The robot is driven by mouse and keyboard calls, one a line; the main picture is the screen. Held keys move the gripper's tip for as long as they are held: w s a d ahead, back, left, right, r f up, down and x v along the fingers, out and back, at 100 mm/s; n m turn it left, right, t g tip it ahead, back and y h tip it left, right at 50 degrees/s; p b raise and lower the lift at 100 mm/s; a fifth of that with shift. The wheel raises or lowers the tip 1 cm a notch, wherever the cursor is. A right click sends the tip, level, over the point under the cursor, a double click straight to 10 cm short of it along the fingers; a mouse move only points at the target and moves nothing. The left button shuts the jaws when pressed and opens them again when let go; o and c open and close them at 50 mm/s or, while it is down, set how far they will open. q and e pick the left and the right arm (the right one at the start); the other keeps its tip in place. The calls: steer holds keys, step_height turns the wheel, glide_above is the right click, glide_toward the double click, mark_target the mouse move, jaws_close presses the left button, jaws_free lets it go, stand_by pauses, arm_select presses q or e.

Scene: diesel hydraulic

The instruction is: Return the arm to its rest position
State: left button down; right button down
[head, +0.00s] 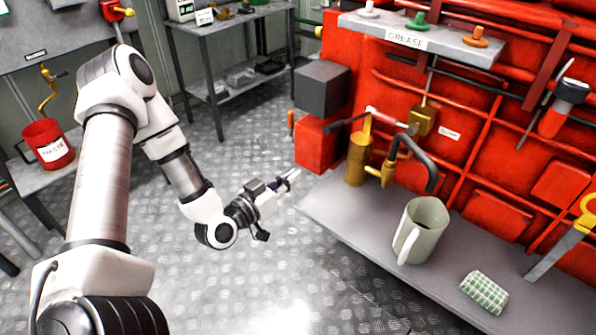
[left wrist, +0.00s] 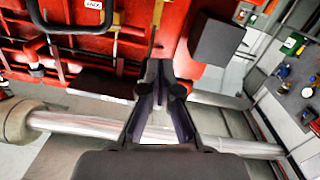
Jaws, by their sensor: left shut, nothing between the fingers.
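My left arm comes in from the left in the head view. It reaches out over the metal floor, and its gripper (head: 291,178) points at the red cabinet, just short of the grey bench. The fingers are closed together with nothing held. In the left wrist view the same gripper (left wrist: 158,70) shows its dark fingers from behind, with the red cabinet beyond. My right gripper is in neither view.
The grey bench (head: 330,205) holds a pale green jug (head: 422,230), a brass pump (head: 357,160) and a green checked cloth (head: 485,292). A grey box (head: 322,88) juts from the red cabinet (head: 470,130). A red bucket (head: 48,145) stands at left. Floor between is clear.

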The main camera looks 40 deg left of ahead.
arm_select(q)
steer(key=shift+w+f, duration=0.15)
steer(key=shift+w, duration=0.1)
steer(key=shift+s, duration=0.1)
stand_by(0.4)
steer(key=s+d+f+m+g+h+p, duration=0.2)
steer(key=s+d+f+m+g+p, duration=0.3)
steer(key=s+d+f+g, duration=0.65)
steer(key=s+a+f+n+g+y+p, duration=0.1)
steer(key=s+f+n+g+y, duration=0.3)
steer(key=s, duration=0.9)
step_height(320, 180, down, 2)
steer(key=shift+a+f+n+g, duration=0.15)
steer(key=shift+n+g, duration=0.15)
steer(key=shift+g, duration=0.55)
